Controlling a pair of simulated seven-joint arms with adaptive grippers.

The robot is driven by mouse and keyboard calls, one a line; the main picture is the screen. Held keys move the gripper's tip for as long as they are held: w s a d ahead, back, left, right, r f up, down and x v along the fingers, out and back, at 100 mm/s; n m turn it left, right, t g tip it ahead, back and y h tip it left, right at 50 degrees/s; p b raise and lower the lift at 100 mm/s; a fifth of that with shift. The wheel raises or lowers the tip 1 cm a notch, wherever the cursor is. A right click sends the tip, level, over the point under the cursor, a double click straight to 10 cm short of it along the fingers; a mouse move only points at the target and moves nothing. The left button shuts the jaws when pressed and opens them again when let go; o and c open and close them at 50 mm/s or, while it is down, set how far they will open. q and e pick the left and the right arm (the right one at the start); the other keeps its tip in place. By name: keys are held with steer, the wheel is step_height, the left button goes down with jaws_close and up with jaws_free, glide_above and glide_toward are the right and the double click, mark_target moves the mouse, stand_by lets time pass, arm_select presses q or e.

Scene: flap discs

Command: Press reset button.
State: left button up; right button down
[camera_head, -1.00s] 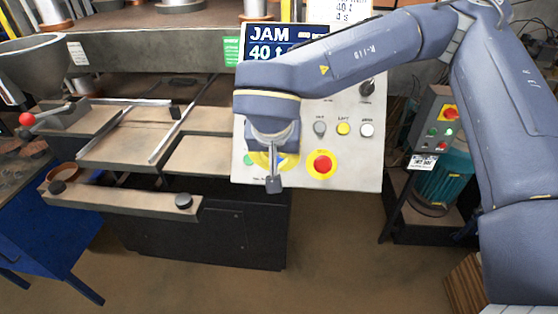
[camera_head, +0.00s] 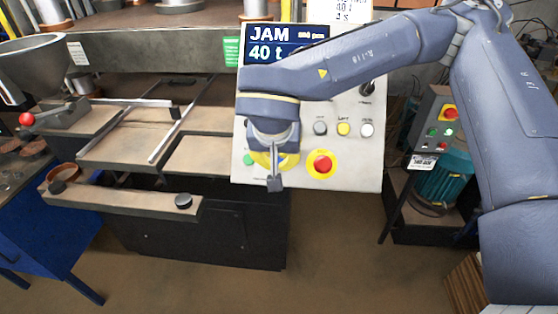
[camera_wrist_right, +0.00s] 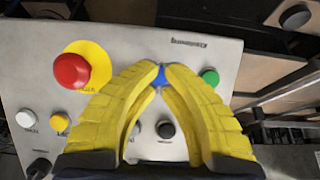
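A pale control panel (camera_head: 350,175) with a row of buttons stands in front of me. A blue button (camera_wrist_right: 160,75) shows between the fingertips of my right gripper (camera_wrist_right: 167,65) in the right wrist view. In the head view the right gripper (camera_head: 266,160) is over the lower left of the panel, and the arm hides that button. Its yellow fingers converge and look shut, with nothing held. I cannot tell whether the tips touch the panel. No reset label is readable. My left gripper is in neither current view.
A red emergency stop (camera_head: 322,164) on a yellow ring is right of the gripper. A green button (camera_wrist_right: 209,77) is on its other side. Grey (camera_head: 320,128), yellow (camera_head: 343,128) and white (camera_head: 367,129) buttons sit higher. A screen (camera_head: 287,42) reads JAM.

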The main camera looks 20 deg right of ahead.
steer(key=shift+w+d+f, duration=0.3)
steer(key=shift+w+f, duration=0.3)
steer(key=shift+w, duration=0.05)
stand_by(1.2)
steer(key=s+a+r, duration=0.2)
steer(key=s+r, duration=0.3)
steer(key=shift+s+a, duration=0.25)
steer(key=shift+s, duration=0.1)
stand_by(0.6)
steer(key=shift+r, duration=0.1)
stand_by(0.3)
